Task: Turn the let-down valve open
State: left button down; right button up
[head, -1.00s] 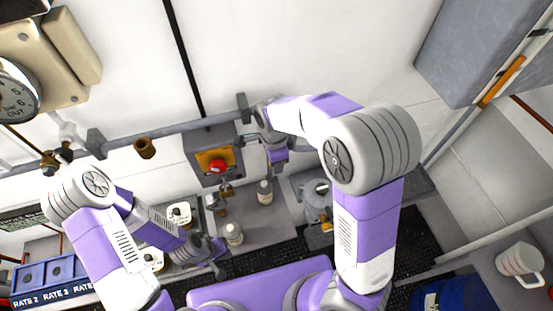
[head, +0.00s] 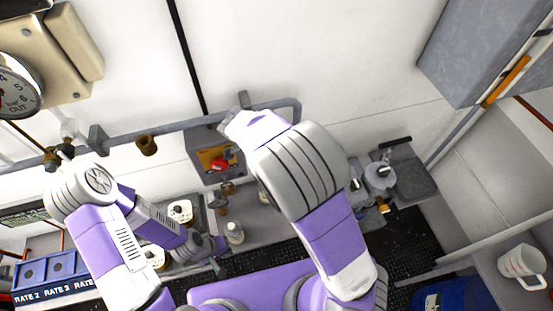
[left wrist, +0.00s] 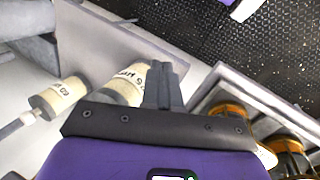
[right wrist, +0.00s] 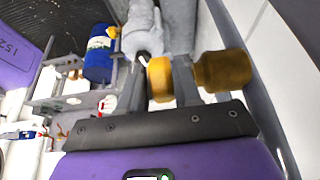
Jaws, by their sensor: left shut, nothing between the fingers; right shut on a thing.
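A yellow brass knob (right wrist: 160,78), seemingly part of the let-down valve, sits between the fingers of my right gripper (right wrist: 156,82) in the right wrist view. The gripper is shut on it. A darker brass fitting (right wrist: 222,70) is just to its right. I cannot tell how far the valve is turned. My left gripper (head: 217,266) is shut and empty, low over the bench beside a small pale bottle (head: 234,232). Its closed fingers (left wrist: 162,85) show in the left wrist view.
A grey pipe (head: 180,128) runs along the white wall above a panel with a red knob (head: 218,164). A blue drum (right wrist: 99,55) stands in the right wrist view. A mug (head: 521,265) is at the far right. The dark floor (head: 410,235) is open.

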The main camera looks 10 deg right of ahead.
jog(key=shift+w+r, duration=0.1)
jog(key=o, duration=1)
jog(key=shift+c, duration=0.2)
jog(key=shift+a, duration=0.1)
jog(key=v, duration=0.7)
jog(key=shift+r+b, duration=0.2)
jog(key=shift+b, duration=0.1)
